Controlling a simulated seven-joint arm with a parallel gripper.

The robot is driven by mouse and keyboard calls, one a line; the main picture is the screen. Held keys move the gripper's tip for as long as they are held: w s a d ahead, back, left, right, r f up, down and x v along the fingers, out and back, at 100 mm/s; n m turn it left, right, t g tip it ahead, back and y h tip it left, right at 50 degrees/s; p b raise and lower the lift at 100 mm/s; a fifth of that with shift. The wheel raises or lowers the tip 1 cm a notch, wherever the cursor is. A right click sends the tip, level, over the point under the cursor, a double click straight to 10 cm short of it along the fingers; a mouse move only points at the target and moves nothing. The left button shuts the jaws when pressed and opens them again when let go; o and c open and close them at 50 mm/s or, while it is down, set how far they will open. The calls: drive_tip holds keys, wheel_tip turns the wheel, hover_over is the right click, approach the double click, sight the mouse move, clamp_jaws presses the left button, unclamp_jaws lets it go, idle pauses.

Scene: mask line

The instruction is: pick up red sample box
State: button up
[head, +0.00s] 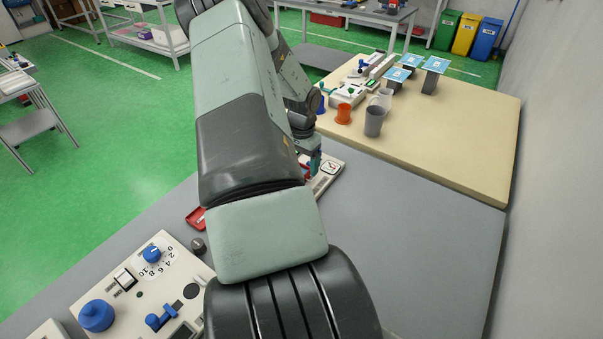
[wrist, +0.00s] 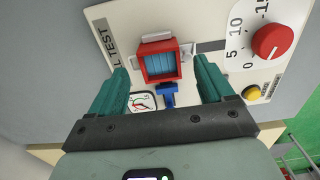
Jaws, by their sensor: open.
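A red box (wrist: 146,66) with an open front and light blue ridged contents sits on a white test panel (wrist: 205,22) in the wrist view, between two grey side pieces. My gripper (wrist: 160,66) is open, with one teal finger on each side of the box. Gaps show between both fingers and the box, so it is not held. In the head view my arm covers much of the scene. My gripper (head: 311,163) shows only in part there, over the panel (head: 328,182), with a bit of red beside it.
The panel carries a blue lever (wrist: 167,98) close to the box, a gauge (wrist: 143,102), a red dial (wrist: 272,40) and a yellow button (wrist: 251,92). A red tray (head: 196,217) and a control panel (head: 130,285) lie left of my arm. The grey table (head: 420,230) is clear at right.

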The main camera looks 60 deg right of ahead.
drive_tip(key=shift+f, duration=0.8)
drive_tip(key=shift+c, duration=0.5)
drive_tip(key=c, duration=1)
drive_tip(key=shift+c, duration=0.2)
